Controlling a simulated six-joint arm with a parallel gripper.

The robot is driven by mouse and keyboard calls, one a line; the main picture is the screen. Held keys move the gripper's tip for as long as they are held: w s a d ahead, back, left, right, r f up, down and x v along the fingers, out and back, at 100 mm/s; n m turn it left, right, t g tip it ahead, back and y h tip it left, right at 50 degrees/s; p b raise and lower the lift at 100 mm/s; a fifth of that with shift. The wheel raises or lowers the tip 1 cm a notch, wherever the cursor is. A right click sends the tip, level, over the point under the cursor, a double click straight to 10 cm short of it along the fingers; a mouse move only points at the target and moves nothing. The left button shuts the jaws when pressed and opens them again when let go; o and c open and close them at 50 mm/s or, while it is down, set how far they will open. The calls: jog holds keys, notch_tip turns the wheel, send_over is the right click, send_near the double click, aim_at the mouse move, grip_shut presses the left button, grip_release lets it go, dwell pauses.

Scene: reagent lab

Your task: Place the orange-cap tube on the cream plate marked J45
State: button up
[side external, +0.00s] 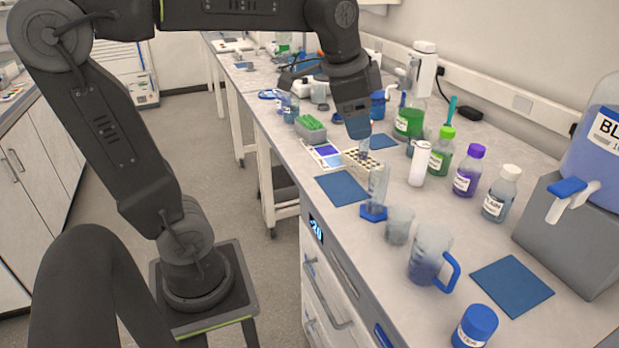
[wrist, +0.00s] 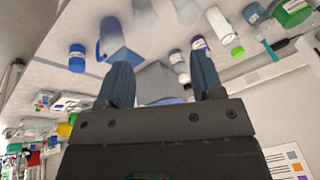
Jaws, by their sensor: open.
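My gripper (side external: 357,128) is over the bench near a cream plate with dark holes (side external: 352,158). In the wrist view the two fingers of my gripper (wrist: 162,80) stand apart, and nothing clear is held between them. I cannot read a J45 mark on the cream plate, and the gripper partly covers the plate. I cannot make out an orange-cap tube in either view.
A clear cylinder (side external: 377,185) on a blue base, a beaker (side external: 398,226) and a blue-handled jug (side external: 428,254) stand near the front edge. Bottles with green (side external: 441,151), purple (side external: 468,172) and white caps (side external: 500,194) stand behind.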

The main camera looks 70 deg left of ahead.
jog(key=s+d+f+n+t, duration=0.1)
jog(key=s+d+f+n, duration=0.1)
jog(key=s, duration=0.3)
jog(key=s+d+f+n, duration=0.3)
jog(key=s+f, duration=0.2)
jog(key=s, duration=0.1)
jog(key=shift+d+t+h, duration=0.2)
jog(key=shift+t+h, duration=0.1)
jog(key=shift+t, duration=0.1)
